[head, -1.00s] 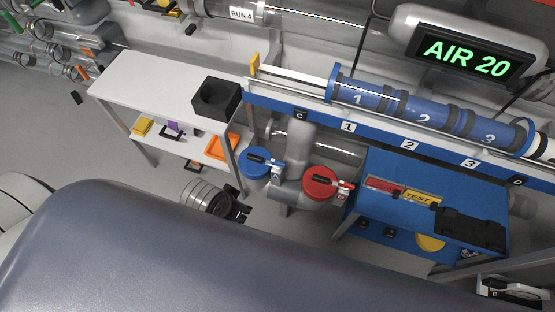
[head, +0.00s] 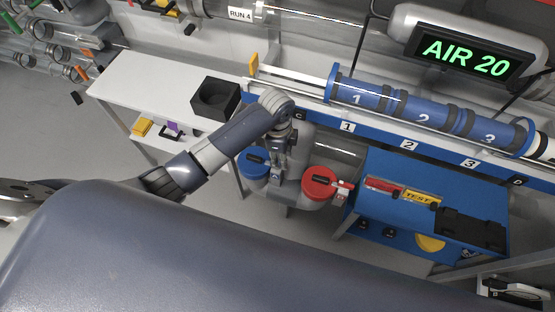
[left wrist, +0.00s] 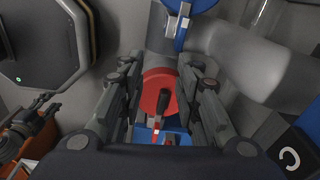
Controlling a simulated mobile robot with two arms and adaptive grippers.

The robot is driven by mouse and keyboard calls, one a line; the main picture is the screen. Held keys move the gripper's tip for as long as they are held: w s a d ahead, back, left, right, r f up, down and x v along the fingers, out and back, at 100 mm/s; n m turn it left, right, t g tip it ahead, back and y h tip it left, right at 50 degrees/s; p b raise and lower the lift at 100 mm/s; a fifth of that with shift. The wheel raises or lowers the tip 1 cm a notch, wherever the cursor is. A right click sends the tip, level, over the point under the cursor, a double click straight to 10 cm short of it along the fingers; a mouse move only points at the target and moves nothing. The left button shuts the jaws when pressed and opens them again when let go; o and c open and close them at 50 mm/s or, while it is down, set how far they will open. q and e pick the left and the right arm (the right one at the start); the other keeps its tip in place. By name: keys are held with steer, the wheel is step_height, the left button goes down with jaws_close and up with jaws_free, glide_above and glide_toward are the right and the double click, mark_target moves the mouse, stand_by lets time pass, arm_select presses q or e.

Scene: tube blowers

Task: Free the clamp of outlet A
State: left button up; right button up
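Two capped outlets stand on grey pipes below the blue rail: one has a blue cap (head: 252,163), the other a red cap (head: 318,182) with a black lever and a clamp at its right. I cannot read which is outlet A. My left gripper (head: 277,176) hangs beside the blue cap, on its right, and partly hides that outlet's clamp. In the left wrist view my left gripper (left wrist: 161,80) is open, with nothing seen held between its fingers. The red cap (left wrist: 158,88) with its lever shows beyond and between them; the blue cap (left wrist: 197,8) is at the top. My right gripper is not in view.
A white table (head: 150,85) with a black box (head: 215,97) is at left. A blue bench (head: 385,220) with a red tool and a yellow TEST block is at right. Blue numbered tubes (head: 425,115) run above under a display reading AIR 20.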

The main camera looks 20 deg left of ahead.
arm_select(q)
steer(key=shift+m+y, duration=0.3)
steer(key=shift+m, duration=0.4)
steer(key=w+f, duration=0.1)
steer(key=f, duration=0.2)
steer(key=w+a+f+b, duration=0.1)
steer(key=f, duration=0.2)
steer(key=w+a+f+b, duration=0.1)
steer(key=f, duration=0.3)
steer(key=shift+w+a, duration=0.1)
steer(key=shift+w, duration=0.05)
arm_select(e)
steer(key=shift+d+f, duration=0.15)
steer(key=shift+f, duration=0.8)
arm_select(q)
jaws_close()
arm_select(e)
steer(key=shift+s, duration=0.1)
